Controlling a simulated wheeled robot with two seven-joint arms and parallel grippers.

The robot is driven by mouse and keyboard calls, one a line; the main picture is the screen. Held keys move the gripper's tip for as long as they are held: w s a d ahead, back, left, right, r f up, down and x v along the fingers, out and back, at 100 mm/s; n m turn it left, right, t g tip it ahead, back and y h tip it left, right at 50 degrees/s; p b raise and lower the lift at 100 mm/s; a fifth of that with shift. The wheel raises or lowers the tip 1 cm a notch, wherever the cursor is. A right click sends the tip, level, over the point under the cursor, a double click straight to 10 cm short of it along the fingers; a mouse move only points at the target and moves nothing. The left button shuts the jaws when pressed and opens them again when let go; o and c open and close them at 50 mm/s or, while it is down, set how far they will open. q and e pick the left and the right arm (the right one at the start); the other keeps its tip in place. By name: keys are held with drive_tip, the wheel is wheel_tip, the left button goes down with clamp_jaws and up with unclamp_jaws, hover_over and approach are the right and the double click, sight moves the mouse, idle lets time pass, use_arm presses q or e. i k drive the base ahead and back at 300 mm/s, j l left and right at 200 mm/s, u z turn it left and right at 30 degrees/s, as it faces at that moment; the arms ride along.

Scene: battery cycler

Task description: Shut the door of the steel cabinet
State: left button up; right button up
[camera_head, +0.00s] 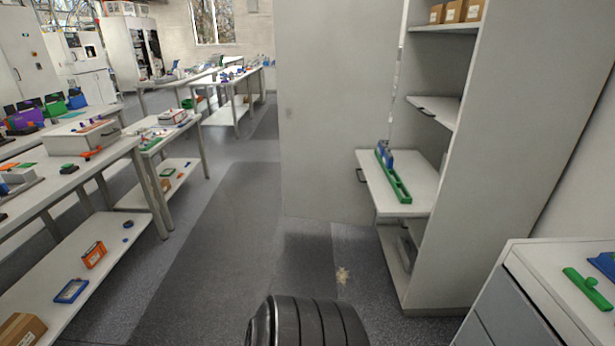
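The steel cabinet (500,150) stands at the right, grey, with its open side facing left. Its door (325,110) is a tall light grey panel that stands open on the far side. A shelf (405,195) juts out of the cabinet at mid height toward the door, with a green rail (396,180) and a blue part (384,155) on it. A gap shows between the shelf and the door's face in places. Neither of my grippers is in the picture.
Long white workbenches (60,170) with parts line the left side. A white drawer unit (540,290) stands at the bottom right. Small cartons (455,12) sit on the cabinet's top shelf. The aisle (215,240) is clear.

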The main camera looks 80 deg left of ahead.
sight(336, 60)
drive_tip(key=u, duration=2.25)
drive_tip(key=z, duration=0.4)
drive_tip(key=i+j+z, duration=0.15)
drive_tip(key=z, duration=0.25)
drive_tip(key=i+j+z, duration=0.1)
drive_tip(key=j+z, duration=0.3)
drive_tip(key=i+j+z, duration=0.1)
drive_tip(key=z, duration=0.35)
drive_tip(key=j+z, duration=0.4)
drive_tip(key=i+l, duration=0.05)
